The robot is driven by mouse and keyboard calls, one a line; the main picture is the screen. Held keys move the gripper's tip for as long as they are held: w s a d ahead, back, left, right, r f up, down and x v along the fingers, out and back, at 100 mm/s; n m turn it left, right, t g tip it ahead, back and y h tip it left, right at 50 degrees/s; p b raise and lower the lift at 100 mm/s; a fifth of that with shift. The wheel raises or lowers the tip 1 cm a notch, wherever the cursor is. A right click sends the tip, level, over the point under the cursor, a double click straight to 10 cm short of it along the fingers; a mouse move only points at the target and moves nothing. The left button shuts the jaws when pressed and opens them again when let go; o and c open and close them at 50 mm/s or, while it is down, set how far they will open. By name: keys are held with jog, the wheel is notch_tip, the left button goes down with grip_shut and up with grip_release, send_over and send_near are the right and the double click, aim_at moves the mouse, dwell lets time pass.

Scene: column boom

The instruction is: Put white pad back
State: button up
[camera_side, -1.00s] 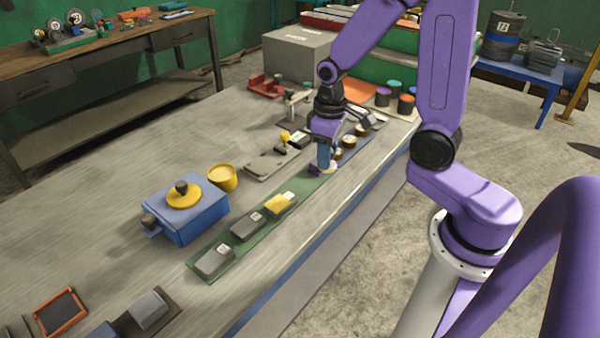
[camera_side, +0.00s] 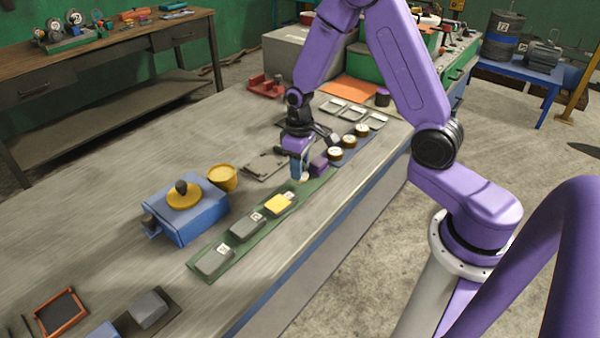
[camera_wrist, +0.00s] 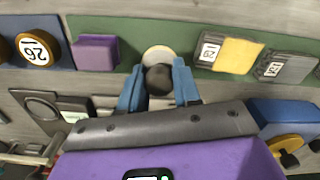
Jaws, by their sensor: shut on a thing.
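The white pad is a pale round disc with a dark knob; it shows in the wrist view (camera_wrist: 157,52) and as a small pale edge in the side view (camera_side: 304,178). My gripper (camera_side: 300,172) points down over the green strip (camera_side: 225,272). Its blue fingers (camera_wrist: 158,88) are shut on the pad's dark knob. The pad is at the strip, between a purple block (camera_side: 319,164) and a yellow-topped block (camera_side: 281,204). I cannot tell whether it touches the strip. The fingers and knob hide part of the pad.
Grey tagged blocks (camera_side: 247,228) lie along the green strip. Round gold-rimmed pieces (camera_side: 348,141) stand on the blue strip behind. A blue box (camera_side: 195,222) with a yellow knobbed disc and a yellow cup (camera_side: 222,177) stand left.

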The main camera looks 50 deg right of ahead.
jog(key=shift+f, duration=1.2)
jog(key=shift+f, duration=0.1)
jog(key=o, duration=0.9)
jog(key=shift+o, duration=0.2)
notch_tip(320, 180, up, 12)
jog(key=shift+s+r, duration=0.1)
jog(key=shift+r, duration=0.05)
jog(key=s+a+r+n, duration=0.1)
jog(key=s+a+n, duration=0.1)
jog(key=s, duration=0.6)
jog(key=s+a+r+n, duration=0.2)
jog(key=s+a+n, duration=0.1)
jog(key=s, duration=0.6)
jog(key=s+a+r+n, duration=0.2)
jog(key=s+n, duration=0.2)
jog(key=s, duration=0.5)
jog(key=shift+s+a+n, duration=0.2)
jog(key=shift+a+n, duration=0.1)
jog(key=shift+a, duration=0.05)
